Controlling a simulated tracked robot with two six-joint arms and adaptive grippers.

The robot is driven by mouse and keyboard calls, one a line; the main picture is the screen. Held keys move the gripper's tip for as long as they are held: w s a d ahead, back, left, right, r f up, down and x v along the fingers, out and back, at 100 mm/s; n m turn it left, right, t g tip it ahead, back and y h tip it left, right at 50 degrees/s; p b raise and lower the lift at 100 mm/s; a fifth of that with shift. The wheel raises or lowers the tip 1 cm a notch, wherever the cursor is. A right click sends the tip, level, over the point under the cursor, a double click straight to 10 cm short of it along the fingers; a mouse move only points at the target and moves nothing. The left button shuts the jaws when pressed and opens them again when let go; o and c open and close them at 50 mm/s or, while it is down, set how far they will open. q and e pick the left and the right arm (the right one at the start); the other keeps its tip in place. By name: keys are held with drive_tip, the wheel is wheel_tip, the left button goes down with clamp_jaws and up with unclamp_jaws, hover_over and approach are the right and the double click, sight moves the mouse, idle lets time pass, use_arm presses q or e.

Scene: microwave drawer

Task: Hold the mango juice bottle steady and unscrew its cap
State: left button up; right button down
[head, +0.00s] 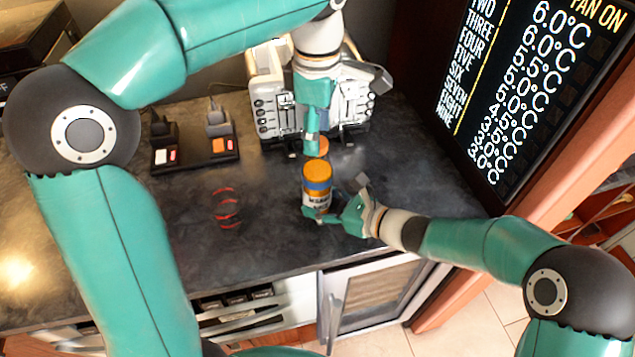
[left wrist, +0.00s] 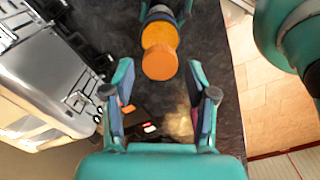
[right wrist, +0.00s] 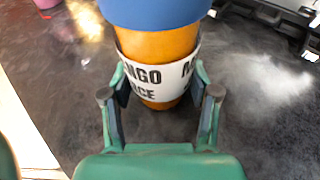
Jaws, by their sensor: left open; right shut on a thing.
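The mango juice bottle (head: 317,198) stands on the dark counter, with a blue band and a white label. Its label also shows in the right wrist view (right wrist: 156,76). My right gripper (head: 326,218) is shut around the label, from the bottle's right. A darker orange cap (head: 323,147) lines up with the bottle's orange upper part. My left gripper (head: 312,147) points down at the cap. Its fingers are open, with the cap just ahead between them.
A white and chrome toaster-like appliance (head: 272,112) stands close behind my left gripper. A black holder with plugs (head: 195,153) is at the back left. A red-ringed object (head: 228,208) lies left of the bottle. A display panel (head: 525,85) is at the right.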

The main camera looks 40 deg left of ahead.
use_arm(q)
drive_tip(key=shift+f, duration=0.95)
clamp_jaws()
drive_tip(key=n, duration=0.9)
drive_tip(key=shift+r, duration=0.2)
